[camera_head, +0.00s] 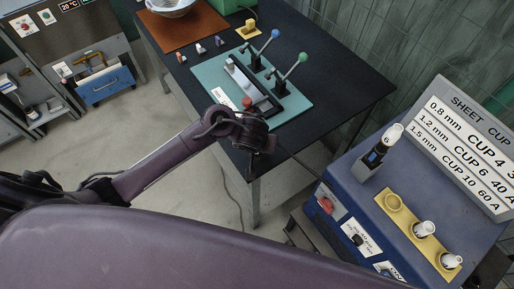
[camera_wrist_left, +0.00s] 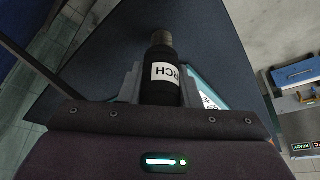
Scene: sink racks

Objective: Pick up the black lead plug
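The black lead plug (camera_wrist_left: 162,92) shows in the left wrist view, a dark cylinder with a brass-coloured tip and a white label whose visible letters read "RCH". My left gripper (camera_wrist_left: 161,80) has a grey finger close against each side of it and looks shut on it. In the head view my left gripper (camera_head: 260,158) is over the front corner of the dark table (camera_head: 335,75); the plug is too small and dark to make out clearly there. My right gripper is not in view.
A teal board (camera_head: 212,75) with a blue-knobbed and a green-knobbed lever lies behind the left gripper. A blue machine (camera_head: 335,170) with a yellow cup tray (camera_head: 408,222) and a sheet-cup sign (camera_head: 462,140) stands at right. The table's right part is clear.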

